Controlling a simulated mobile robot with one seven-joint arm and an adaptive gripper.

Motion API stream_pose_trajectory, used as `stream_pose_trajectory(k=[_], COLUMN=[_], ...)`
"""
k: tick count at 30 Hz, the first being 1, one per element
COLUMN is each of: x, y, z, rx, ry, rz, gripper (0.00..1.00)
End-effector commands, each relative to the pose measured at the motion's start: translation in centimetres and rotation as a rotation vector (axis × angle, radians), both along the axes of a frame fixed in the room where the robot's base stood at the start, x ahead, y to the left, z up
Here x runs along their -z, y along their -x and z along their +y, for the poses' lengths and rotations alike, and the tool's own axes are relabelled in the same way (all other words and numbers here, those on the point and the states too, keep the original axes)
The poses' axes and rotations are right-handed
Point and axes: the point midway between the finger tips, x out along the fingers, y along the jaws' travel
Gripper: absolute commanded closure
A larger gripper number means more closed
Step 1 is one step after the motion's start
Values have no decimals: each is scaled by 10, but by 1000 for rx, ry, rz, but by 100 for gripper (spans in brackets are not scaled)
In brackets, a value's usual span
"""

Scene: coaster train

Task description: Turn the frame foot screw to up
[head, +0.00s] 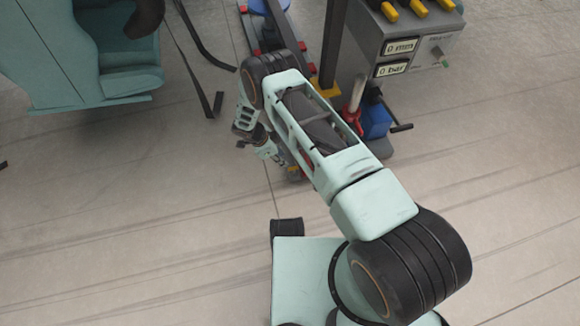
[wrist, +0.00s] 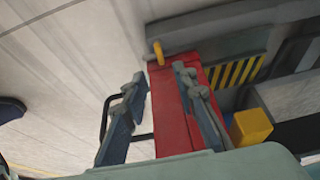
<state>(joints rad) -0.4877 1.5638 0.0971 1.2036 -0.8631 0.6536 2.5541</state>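My gripper (wrist: 160,76) is open in the wrist view, with its two fingers apart. A red upright frame part (wrist: 170,105) shows between and behind the fingers. The right finger overlaps it in the picture, and I cannot tell whether either finger touches it. A small yellow peg (wrist: 158,52) stands at its far end. A thin dark bent bar (wrist: 104,118) shows behind the left finger. I cannot tell whether either of these is the foot screw. In the head view my gripper (head: 262,148) is low beside the frame, and my arm hides much of that area.
A grey control box (head: 420,50) with gauges and yellow levers stands right of my arm. A blue block (head: 376,120) and a dark crank (head: 400,127) are below it. A pale green seat car (head: 85,60) is at upper left. The left floor is mostly clear.

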Motion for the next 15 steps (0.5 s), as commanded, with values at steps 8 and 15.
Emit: stream_pose_trajectory(k=[8, 15], x=[50, 84], y=[-4, -8], z=[-20, -33], rx=[2, 1], ry=[1, 2], rz=[3, 2], gripper=[74, 74])
